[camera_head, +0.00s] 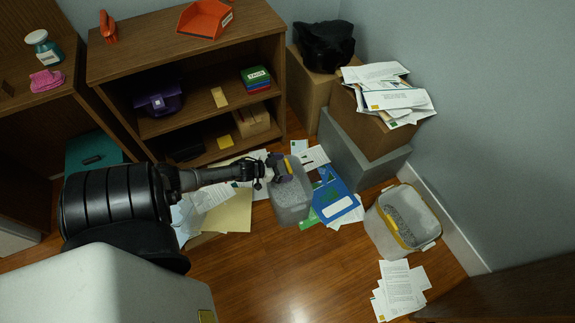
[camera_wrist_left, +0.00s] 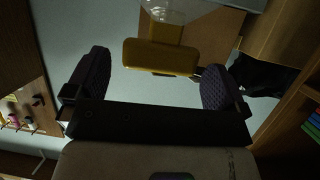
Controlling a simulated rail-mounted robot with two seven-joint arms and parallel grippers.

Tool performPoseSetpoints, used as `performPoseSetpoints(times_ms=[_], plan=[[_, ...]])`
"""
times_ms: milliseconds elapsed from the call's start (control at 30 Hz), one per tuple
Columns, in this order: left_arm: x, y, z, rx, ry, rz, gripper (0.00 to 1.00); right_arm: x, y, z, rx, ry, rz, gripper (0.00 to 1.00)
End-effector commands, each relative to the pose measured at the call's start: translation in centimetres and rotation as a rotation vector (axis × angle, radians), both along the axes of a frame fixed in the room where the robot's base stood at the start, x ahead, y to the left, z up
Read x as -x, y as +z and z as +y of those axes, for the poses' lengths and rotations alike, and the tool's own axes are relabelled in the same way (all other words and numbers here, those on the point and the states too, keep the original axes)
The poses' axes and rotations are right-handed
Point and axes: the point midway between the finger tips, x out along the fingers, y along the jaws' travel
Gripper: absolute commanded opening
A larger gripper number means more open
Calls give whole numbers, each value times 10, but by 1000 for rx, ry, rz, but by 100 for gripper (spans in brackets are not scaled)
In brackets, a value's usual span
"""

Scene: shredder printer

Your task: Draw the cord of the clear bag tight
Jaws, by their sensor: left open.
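The clear bag (camera_head: 291,204) stands on the floor near the middle of the head view, translucent and greyish. A yellow tab (camera_wrist_left: 160,57) with a narrower yellow neck joins clear material (camera_wrist_left: 175,10) at the top of the left wrist view. The tab's yellow also shows in the head view (camera_head: 288,165), at the bag's top. My left gripper (camera_head: 279,168) is at the top of the bag. In the left wrist view its dark padded fingers (camera_wrist_left: 158,80) are wide apart, the tab between and slightly beyond them. The cord itself cannot be made out. My right gripper is out of view.
A bin with a yellow rim (camera_head: 397,226) holding grey shreds stands at right. Papers and a blue folder (camera_head: 334,194) lie around the bag. A wooden shelf (camera_head: 190,50) stands behind; boxes (camera_head: 365,125) piled with paper stand at back right. Front floor is mostly clear.

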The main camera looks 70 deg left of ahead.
Motion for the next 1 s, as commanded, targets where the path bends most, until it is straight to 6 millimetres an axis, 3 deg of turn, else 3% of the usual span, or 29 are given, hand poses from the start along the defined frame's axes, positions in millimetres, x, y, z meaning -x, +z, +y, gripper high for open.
performPoseSetpoints(times_ms=[100, 500, 700, 1000], plan=[[25, 15, 1, 1, 0, 4, 100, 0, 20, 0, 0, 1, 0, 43], [88, 39, 4, 0, 1, 2, 100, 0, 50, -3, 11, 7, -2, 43], [102, 44, 4, 0, 2, 0, 100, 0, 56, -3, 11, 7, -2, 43], [106, 44, 5, 0, 1, -1, 100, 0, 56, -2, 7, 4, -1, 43]])
